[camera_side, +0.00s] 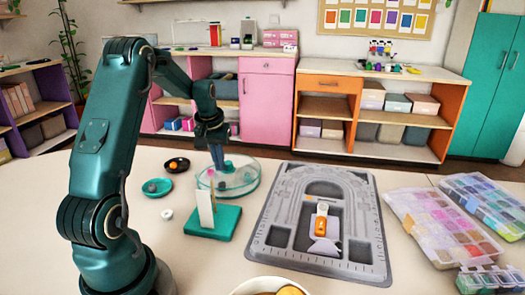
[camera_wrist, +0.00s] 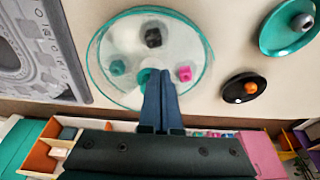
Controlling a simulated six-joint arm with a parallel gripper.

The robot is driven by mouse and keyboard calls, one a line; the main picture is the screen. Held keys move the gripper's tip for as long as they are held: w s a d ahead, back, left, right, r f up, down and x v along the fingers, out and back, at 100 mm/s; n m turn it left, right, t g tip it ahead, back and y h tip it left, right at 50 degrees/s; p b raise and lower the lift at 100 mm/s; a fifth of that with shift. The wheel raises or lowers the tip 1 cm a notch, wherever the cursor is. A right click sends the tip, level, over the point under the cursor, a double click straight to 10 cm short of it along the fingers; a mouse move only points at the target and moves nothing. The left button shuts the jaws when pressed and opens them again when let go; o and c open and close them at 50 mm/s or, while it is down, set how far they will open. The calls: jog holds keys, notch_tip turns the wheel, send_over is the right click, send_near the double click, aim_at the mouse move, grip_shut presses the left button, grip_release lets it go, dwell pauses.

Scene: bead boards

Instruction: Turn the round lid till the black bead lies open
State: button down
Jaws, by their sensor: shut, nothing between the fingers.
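The round dish with a clear lid (camera_side: 250,184) stands on the table left of the middle. In the wrist view the dish (camera_wrist: 205,62) has a teal rim and fills the upper middle. The black bead (camera_wrist: 153,37) shows in its far part. A teal piece (camera_wrist: 117,67) and a pink bead (camera_wrist: 184,73) are also there. I cannot tell where the lid's opening lies or whether the black bead is under the lid. My gripper (camera_side: 221,167) is shut and empty, pointing down at the dish. Its fingertips (camera_wrist: 161,74) hide part of another teal piece near the middle.
A teal saucer (camera_side: 148,192) with a grey bead and a black saucer (camera_side: 185,159) with an orange bead stand left of the dish. A teal stand (camera_side: 228,221) with a white card is in front. The grey bead board (camera_side: 275,205) is at right, bead boxes (camera_side: 403,203) beyond it.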

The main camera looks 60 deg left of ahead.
aim_at(228, 176)
jog(key=shift+w+a, duration=0.1)
jog(key=shift+w, duration=0.2)
dwell(0.4)
jog(key=shift+w+d, duration=0.2)
jog(key=shift+d, duration=0.2)
jog(key=shift+w+d, duration=0.25)
jog(key=shift+w, duration=0.2)
dwell(0.4)
jog(key=shift+s+d, duration=0.2)
jog(key=shift+d, duration=0.15)
notch_tip(228, 176, up, 6)
dwell(0.6)
